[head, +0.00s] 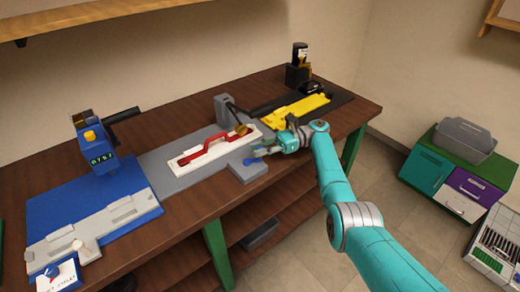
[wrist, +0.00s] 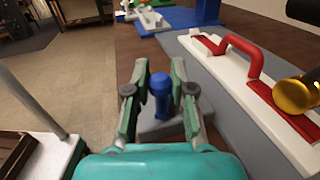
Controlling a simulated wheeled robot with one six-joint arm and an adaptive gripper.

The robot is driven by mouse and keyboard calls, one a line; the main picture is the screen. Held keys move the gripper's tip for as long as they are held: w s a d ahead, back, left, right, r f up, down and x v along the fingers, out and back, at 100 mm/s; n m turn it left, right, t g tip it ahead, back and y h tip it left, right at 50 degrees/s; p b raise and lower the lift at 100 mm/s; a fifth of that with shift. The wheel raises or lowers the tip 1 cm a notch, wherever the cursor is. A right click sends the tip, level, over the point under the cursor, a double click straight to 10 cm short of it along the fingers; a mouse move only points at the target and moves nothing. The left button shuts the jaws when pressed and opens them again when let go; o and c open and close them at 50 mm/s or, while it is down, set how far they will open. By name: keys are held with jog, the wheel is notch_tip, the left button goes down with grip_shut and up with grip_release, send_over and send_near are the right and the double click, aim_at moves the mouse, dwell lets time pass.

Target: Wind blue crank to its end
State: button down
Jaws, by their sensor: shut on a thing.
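The blue crank (head: 251,161) sits on a small grey block (head: 248,174) at the table's front edge. In the wrist view its upright blue handle (wrist: 160,92) has a rounded top and stands between my two fingers. My gripper (head: 262,152) reaches in from the right and is shut on this handle; the fingers flank it in the wrist view (wrist: 161,72). The fingers partly hide the crank in the head view.
Behind the crank lies a white plate (head: 212,162) with a red handle and a brass knob (wrist: 296,95). A dark post (head: 228,112) stands behind it. A yellow fixture (head: 297,111) lies right, a blue station (head: 95,150) left. Floor is free in front.

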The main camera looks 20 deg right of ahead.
aim_at(259, 148)
jog(key=shift+f, duration=0.1)
jog(key=c, duration=1)
grip_release()
jog(key=shift+a, duration=0.1)
notch_tip(259, 148, up, 10)
jog(key=shift+r, duration=0.1)
